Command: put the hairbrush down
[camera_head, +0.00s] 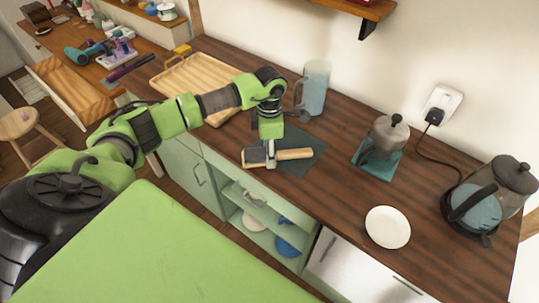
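The hairbrush (296,154), with a pale wooden handle and a darker head at its left end, lies level over the dark mat (308,142) and the counter's front edge. My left gripper (270,160) points down over the hairbrush and appears shut on it between head and handle. The fingers are small in view. I cannot tell whether the hairbrush touches the mat or is just above it. My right gripper is not in view.
A blue pitcher (314,90) stands behind the mat. A moka pot (388,136) on a teal trivet, a white plate (388,227) and a kettle (505,190) are to the right. A wooden tray (190,82) lies left. Open shelves are below the counter.

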